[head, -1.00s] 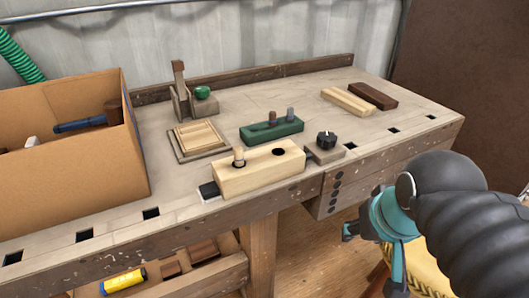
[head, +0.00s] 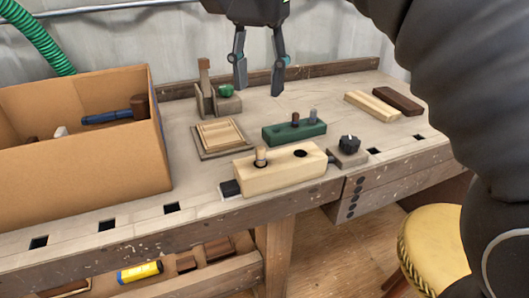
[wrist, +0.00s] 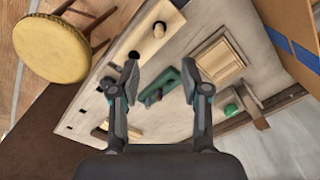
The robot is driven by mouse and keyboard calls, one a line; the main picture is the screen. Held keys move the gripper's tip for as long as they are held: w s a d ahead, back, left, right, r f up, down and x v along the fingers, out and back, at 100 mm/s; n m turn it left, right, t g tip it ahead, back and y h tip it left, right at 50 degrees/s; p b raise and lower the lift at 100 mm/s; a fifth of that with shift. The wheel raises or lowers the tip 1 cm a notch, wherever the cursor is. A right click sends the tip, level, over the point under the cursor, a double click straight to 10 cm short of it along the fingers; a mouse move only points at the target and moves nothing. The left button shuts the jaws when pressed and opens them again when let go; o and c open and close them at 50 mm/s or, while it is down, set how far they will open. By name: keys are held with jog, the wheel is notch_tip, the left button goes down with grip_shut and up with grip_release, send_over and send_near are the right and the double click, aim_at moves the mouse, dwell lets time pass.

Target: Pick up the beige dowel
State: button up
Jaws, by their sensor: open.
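The beige dowel (head: 261,156) stands upright in the left hole of a pale wooden block (head: 290,172) on the workbench. It also shows in the wrist view (wrist: 159,30), beyond my fingertips. The block's other hole is empty. My gripper (head: 259,84) is open and empty, pointing down high above the bench, and appears above and behind the pale block in the head view. In the wrist view my gripper (wrist: 160,76) has its fingers spread, with part of the green block between them.
A green block (head: 293,132) with a brown and a grey peg stands behind the pale block. A black-knobbed piece (head: 348,150) is to its right. A stacked wooden tray (head: 221,137), a cardboard box (head: 90,165) and two wood bars (head: 376,106) are also on the bench.

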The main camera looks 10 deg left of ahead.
aim_at(261, 148)
notch_tip(261, 148, down, 8)
jog(key=shift+a+f+b, duration=0.1)
jog(key=shift+b, duration=0.5)
jog(key=shift+w+f+b, duration=0.15)
jog(key=shift+f+b, duration=0.3)
jog(key=shift+f, duration=2.25)
jog(key=c, duration=0.8)
